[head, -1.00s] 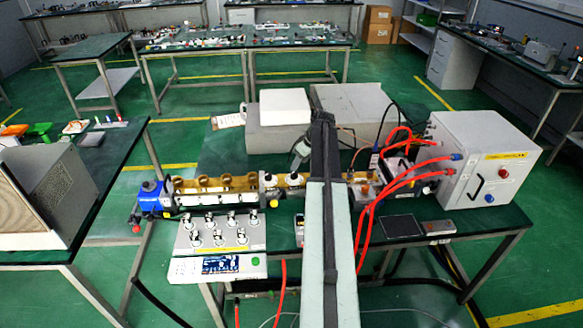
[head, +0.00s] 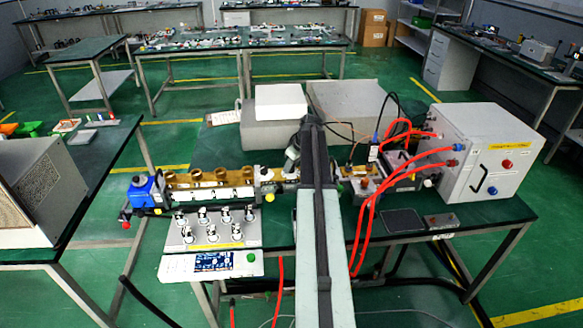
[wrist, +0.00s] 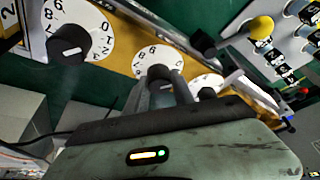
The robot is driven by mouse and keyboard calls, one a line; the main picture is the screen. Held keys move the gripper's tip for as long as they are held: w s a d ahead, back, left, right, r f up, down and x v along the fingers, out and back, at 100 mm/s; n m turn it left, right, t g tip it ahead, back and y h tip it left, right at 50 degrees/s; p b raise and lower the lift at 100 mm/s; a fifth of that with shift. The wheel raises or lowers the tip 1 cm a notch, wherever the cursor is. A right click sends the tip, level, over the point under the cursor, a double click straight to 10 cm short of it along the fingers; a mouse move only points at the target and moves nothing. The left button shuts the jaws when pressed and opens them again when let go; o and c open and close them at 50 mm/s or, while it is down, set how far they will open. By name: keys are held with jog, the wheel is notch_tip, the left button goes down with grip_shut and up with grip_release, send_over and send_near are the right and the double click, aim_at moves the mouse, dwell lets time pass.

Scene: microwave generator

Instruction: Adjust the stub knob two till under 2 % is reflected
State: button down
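In the wrist view three white numbered dials with black knobs sit in a row on a brass strip: a large near one (wrist: 75,38), a middle one (wrist: 158,62) and a partly hidden one (wrist: 207,82). No label shows which is stub knob two. My gripper (wrist: 160,84) has its two grey fingers apart at the middle dial's knob. They look to be on either side of it; contact cannot be made out. In the head view my arm hides the gripper and these dials. The brass waveguide line (head: 205,180) runs left from there. No reflected-power reading is legible.
A white cabinet (head: 487,150) with red hoses (head: 405,168) stands at the right. Grey boxes (head: 345,105) stand behind the line.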

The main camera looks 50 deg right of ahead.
jog(key=shift+a+m, duration=0.1)
jog(key=shift+m, duration=0.3)
jog(key=shift+m+h, duration=0.5)
jog(key=shift+m, duration=0.5)
jog(key=m+h, duration=0.1)
jog(key=m, duration=0.2)
jog(key=shift+m+g, duration=0.4)
jog(key=m+h, duration=0.1)
jog(key=m, duration=0.2)
jog(key=shift+g+h, duration=0.3)
jog(key=shift+m+g+h, duration=0.3)
jog(key=shift+m+g, duration=0.2)
jog(key=shift+m, duration=1.3)
jog(key=c, duration=1.1)
grip_release()
jog(key=shift+o, duration=0.2)
